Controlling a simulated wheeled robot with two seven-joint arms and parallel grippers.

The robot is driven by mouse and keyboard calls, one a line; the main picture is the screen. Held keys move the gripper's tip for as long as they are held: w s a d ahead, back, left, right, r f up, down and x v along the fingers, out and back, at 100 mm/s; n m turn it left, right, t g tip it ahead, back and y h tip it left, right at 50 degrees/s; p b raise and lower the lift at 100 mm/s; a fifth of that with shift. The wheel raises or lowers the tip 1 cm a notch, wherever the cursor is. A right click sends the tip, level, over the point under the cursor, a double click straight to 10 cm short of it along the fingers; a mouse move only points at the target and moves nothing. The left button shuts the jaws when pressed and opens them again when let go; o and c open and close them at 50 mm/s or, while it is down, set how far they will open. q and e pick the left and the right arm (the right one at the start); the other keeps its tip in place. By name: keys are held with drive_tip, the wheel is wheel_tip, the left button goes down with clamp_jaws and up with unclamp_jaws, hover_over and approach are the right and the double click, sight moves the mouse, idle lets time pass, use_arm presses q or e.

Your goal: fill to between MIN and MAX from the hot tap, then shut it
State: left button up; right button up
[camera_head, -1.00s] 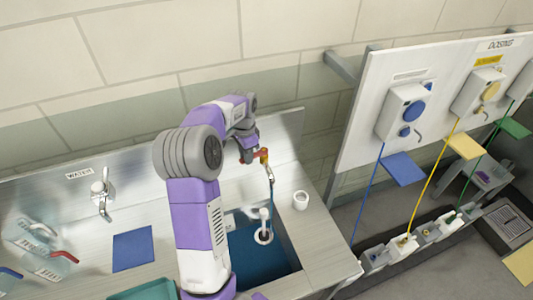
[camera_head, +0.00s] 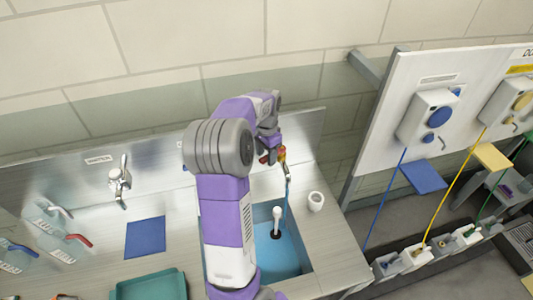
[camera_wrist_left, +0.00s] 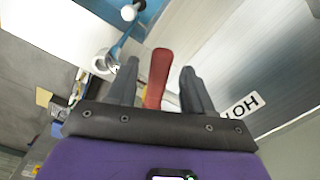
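The hot tap (camera_head: 283,155) has a red and orange body and a metal spout above the sink (camera_head: 306,268). A thin blue stream runs from the spout into light blue water (camera_head: 275,256). A white standpipe (camera_head: 277,216) stands in the basin. My left gripper (camera_head: 268,153) is at the tap. In the left wrist view its two dark fingers (camera_wrist_left: 159,72) stand apart on either side of the red lever (camera_wrist_left: 158,74), with gaps showing. A HOT label (camera_wrist_left: 241,107) is beside it. MIN and MAX marks cannot be made out. My right gripper is out of view.
Another metal tap (camera_head: 120,181) is on the left. A blue mat (camera_head: 145,237), a teal tray (camera_head: 150,284) and clear jugs with handles (camera_head: 68,245) are on the counter. A dosing board (camera_head: 385,140) is at the right.

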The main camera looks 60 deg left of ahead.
sight(266, 157)
use_arm(q)
wheel_tip(266, 157, up, 8)
drive_tip(key=shift+f, duration=0.2)
idle(0.4)
idle(0.5)
